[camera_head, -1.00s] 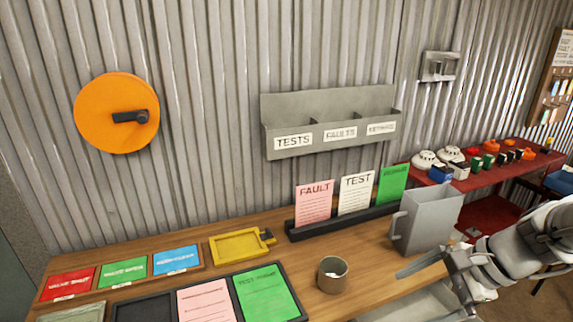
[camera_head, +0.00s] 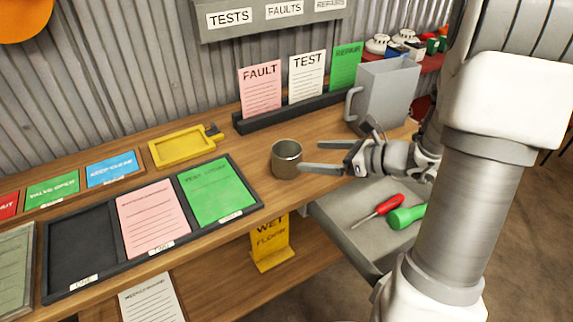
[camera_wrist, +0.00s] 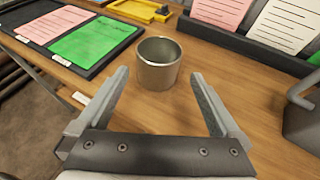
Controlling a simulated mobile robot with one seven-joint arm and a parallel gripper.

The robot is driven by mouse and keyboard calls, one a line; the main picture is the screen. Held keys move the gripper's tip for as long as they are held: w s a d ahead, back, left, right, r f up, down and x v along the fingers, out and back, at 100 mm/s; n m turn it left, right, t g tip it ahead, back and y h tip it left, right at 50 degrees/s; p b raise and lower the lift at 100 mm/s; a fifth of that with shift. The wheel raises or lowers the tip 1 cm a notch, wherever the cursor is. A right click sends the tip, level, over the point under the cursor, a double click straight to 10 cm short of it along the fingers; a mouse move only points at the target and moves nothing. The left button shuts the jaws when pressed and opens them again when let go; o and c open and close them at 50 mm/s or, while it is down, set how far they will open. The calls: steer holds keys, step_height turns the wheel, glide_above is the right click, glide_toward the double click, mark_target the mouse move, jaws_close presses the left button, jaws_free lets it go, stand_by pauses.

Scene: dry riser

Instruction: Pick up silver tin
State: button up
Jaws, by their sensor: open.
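The silver tin (camera_head: 286,160) is a small open-topped metal cup standing upright on the wooden bench. In the wrist view the tin (camera_wrist: 158,68) stands just beyond the fingertips, centred between them, and looks empty. My gripper (camera_head: 310,156) comes in from the right, low over the bench, with its fingers pointing at the tin. In the wrist view my gripper (camera_wrist: 158,75) is open, with nothing between its fingers. One finger seems close to the tin's right side in the head view; I cannot tell whether it touches.
A grey jug (camera_head: 385,95) stands right of the tin, behind my arm. A black card rack (camera_head: 300,112) lies behind it. A black tray (camera_head: 75,250) with cards and a yellow frame (camera_head: 182,148) lie left. An open drawer (camera_head: 345,215) holds a red screwdriver (camera_head: 378,209).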

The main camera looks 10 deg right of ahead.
mark_target(276, 153)
steer(key=b+x, duration=0.1)
steer(key=x, duration=0.8)
steer(key=shift+a+b, duration=0.15)
steer(key=shift+b, duration=0.2)
steer(key=shift+c, duration=0.2)
steer(key=c, duration=1.1)
steer(key=shift+o, duration=0.2)
steer(key=shift+r, duration=0.15)
